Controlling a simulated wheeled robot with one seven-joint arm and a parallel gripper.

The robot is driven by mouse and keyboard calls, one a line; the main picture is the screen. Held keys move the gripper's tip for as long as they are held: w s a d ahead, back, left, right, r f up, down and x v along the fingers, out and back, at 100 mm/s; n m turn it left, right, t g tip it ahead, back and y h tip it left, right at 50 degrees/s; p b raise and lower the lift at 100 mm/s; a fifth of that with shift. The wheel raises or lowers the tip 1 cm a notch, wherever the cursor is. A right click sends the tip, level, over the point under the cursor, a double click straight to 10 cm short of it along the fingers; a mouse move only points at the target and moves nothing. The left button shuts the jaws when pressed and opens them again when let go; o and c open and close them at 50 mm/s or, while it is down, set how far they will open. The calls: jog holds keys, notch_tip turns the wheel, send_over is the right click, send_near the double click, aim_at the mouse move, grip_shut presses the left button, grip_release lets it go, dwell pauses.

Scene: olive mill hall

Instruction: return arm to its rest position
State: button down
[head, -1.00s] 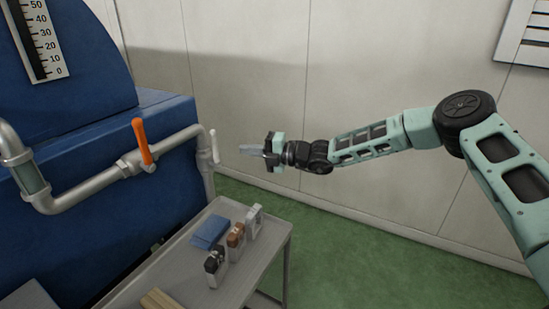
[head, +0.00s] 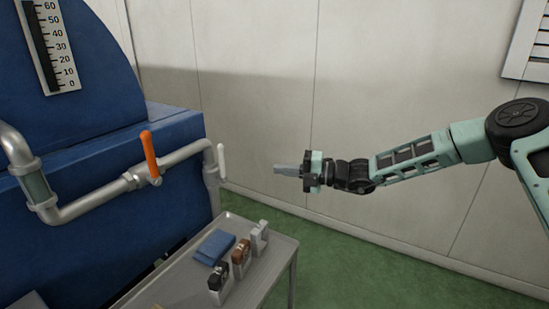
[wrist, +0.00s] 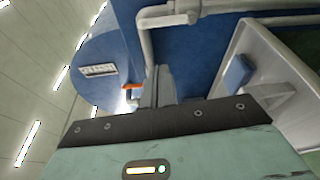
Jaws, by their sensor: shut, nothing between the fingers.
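My gripper (head: 287,170) is shut and empty in the head view. It is held in the air in front of the pale wall, pointing left toward the pipe. My arm (head: 415,158) reaches in from the right side, roughly level. In the wrist view my gripper's fingers (wrist: 158,88) show as a closed grey shape in the middle, pointing toward the blue machine. A clear gap lies between my gripper and the white-handled valve (head: 221,160) to its left.
A blue machine (head: 90,135) with a gauge (head: 49,45), a pipe and an orange lever (head: 149,155) stands left. A grey cart (head: 262,277) below holds a blue cloth (head: 214,247) and several small blocks. The green floor (head: 370,265) right of it is clear.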

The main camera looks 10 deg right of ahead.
jog(key=s+a+n+g+h, duration=0.4)
jog(key=s+a+n+g, duration=0.1)
jog(key=s+n, duration=0.75)
jog(key=s+a+n+g+h, duration=0.3)
jog(key=s+a+n+g, duration=0.25)
jog(key=s+n, duration=0.7)
jog(key=s+d+r+n+t+h, duration=0.2)
jog(key=s+d+n+h, duration=0.2)
jog(key=s+n, duration=0.5)
jog(key=s+d+r+n+t+h, duration=0.2)
jog(key=s+d+n+h, duration=0.2)
jog(key=s+d+n, duration=0.5)
jog(key=n, duration=0.3)
jog(key=shift+s+n+h, duration=0.3)
jog(key=shift+n+h, duration=0.1)
jog(key=shift+s, duration=0.1)
